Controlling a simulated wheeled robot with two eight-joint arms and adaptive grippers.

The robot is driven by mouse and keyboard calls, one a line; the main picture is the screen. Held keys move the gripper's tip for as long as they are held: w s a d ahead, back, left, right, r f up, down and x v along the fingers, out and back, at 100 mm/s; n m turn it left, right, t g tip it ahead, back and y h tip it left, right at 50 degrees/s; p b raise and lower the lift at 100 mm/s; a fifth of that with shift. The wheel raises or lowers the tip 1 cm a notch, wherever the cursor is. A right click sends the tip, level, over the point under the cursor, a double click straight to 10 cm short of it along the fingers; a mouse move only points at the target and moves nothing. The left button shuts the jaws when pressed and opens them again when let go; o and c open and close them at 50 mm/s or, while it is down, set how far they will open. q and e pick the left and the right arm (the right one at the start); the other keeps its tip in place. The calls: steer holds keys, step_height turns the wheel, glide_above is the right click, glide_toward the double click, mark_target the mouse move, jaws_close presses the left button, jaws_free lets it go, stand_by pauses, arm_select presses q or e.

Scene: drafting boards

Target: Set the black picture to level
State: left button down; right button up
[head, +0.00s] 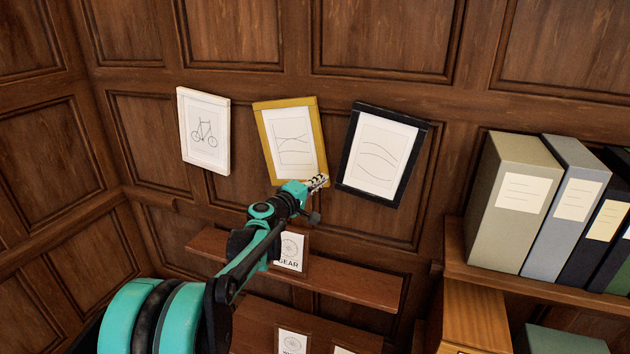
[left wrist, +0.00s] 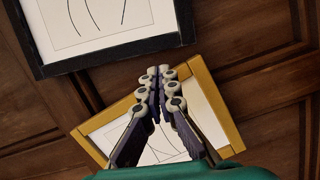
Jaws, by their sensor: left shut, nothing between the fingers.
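The black picture (head: 378,155) hangs on the wood-panelled wall, turned clockwise: its top edge slopes down to the right and its sides lean left at the bottom. Its lower part shows at the top of the left wrist view (left wrist: 100,22). My left gripper (head: 320,181) is shut and empty, near the lower right corner of the yellow picture and left of the black picture's lower left corner. In the left wrist view, the fingertips (left wrist: 160,72) appear below the black frame's edge, with a visible gap. I cannot tell their distance from the wall. My right gripper is out of view.
The yellow picture (head: 291,142), tilted counterclockwise, hangs close to the left, partly behind my gripper. A white picture (head: 204,131) hangs farther left. Below is a wooden shelf (head: 345,284) with a gear card (head: 290,250). Several binders (head: 512,205) stand at right.

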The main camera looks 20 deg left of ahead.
arm_select(q)
steer(key=x, duration=0.5)
steer(key=shift+w+a+f+p, duration=0.1)
steer(key=shift+a+p, duration=0.05)
steer(key=shift+p, duration=0.25)
